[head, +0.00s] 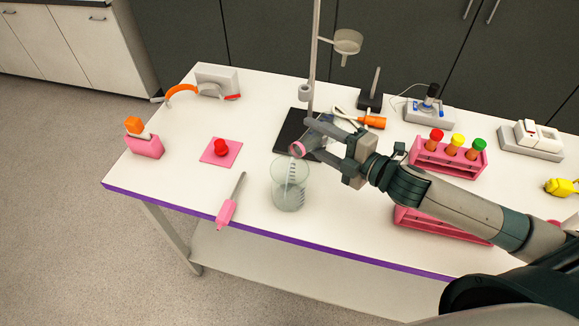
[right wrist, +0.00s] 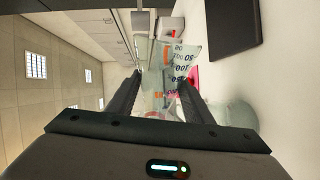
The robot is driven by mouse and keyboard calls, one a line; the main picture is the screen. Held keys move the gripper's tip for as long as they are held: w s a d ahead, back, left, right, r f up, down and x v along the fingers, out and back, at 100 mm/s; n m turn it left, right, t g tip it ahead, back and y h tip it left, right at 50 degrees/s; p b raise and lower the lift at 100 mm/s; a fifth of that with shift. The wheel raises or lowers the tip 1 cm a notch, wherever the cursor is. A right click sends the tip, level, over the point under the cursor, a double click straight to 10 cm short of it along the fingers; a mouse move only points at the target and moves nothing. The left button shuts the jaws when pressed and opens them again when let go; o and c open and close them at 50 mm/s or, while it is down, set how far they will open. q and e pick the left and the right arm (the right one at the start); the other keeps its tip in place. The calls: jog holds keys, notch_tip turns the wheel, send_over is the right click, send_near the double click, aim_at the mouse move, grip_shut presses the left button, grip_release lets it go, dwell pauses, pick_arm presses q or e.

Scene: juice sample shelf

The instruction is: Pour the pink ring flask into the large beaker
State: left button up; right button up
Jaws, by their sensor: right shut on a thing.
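The large beaker (head: 289,190) stands upright on the white table near its front edge. My right gripper (head: 313,139) is shut on the pink ring flask (head: 297,149), which is strongly tilted, with its pink-ringed end toward the left, over the beaker's mouth. Most of the flask is hidden by my fingers in the head view. In the right wrist view, clear glass with dark graduation marks (right wrist: 175,75) shows between my fingers. I cannot tell whether liquid is flowing or how full the beaker is. My left gripper is not in view.
A retort stand (head: 313,60) with a dark base is just behind the beaker. A pink-handled tool (head: 228,208) lies left of it. A red knob on a pink pad (head: 221,149) is farther left. A pink tube rack (head: 446,160) stands right, behind my arm.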

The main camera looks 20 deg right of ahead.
jog(key=shift+r+n+p, duration=0.6)
jog(key=shift+n+p, duration=0.1)
dwell(2.1)
jog(key=shift+s+a+f+n, duration=0.1)
jog(key=shift+a+f+n, duration=0.05)
jog(key=shift+n, duration=0.25)
dwell(1.1)
notch_tip(320, 180, down, 2)
jog(key=m+b, duration=0.2)
jog(key=shift+b, duration=0.4)
jog(key=shift+w+d+m, duration=0.25)
jog(key=shift+d+m, duration=0.15)
jog(key=shift+m, duration=0.1)
jog(key=shift+r, duration=0.2)
jog(key=shift+f, duration=0.1)
